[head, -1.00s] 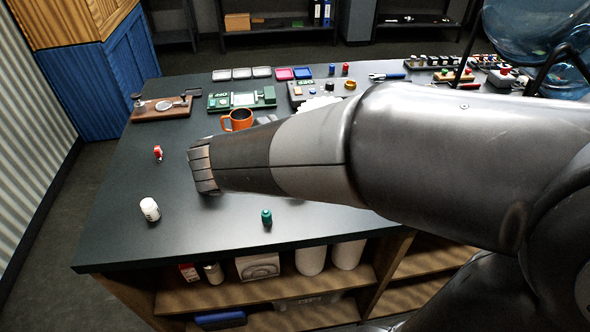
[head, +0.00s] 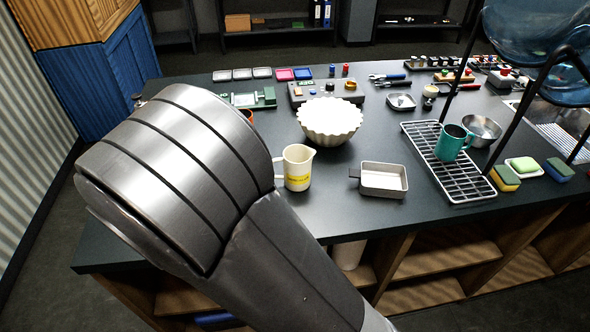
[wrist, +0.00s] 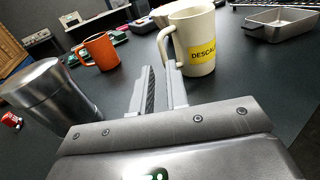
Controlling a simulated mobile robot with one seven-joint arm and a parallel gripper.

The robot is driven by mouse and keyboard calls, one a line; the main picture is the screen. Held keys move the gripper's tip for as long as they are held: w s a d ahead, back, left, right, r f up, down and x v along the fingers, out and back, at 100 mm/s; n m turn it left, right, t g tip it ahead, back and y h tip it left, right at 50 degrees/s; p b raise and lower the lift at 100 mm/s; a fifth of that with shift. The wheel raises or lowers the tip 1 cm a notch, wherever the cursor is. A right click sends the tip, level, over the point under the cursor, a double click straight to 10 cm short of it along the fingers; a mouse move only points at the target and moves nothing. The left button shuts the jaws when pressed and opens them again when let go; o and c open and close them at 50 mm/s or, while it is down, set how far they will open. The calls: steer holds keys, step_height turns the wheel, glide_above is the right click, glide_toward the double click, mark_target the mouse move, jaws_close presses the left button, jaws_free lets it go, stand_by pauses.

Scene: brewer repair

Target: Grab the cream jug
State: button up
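The cream jug (head: 298,168) stands upright on the dark worktop, just right of my arm in the head view. It has a yellow label band. In the wrist view the cream jug (wrist: 200,42) is close ahead, with its handle on the left side facing my fingers. My arm hides the gripper in the head view.
A steel cylinder (wrist: 52,92) and an orange mug (wrist: 101,50) stand left of my fingers. A cream fluted bowl (head: 329,122) is behind the jug. A square metal pan (head: 383,180) is to its right. A rack (head: 430,150) holds a teal mug (head: 452,142).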

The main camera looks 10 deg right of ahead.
mark_target(293, 169)
steer(key=x, duration=0.5)
steer(key=shift+w+d, duration=0.1)
steer(key=shift+w, duration=0.05)
steer(key=shift+f+x, duration=0.15)
steer(key=shift+x, duration=1.2)
steer(key=shift+f+x, duration=0.2)
steer(key=shift+x, duration=1.1)
steer(key=shift+d, duration=0.1)
steer(key=shift+c, duration=0.5)
jaws_close()
steer(key=shift+r, duration=0.15)
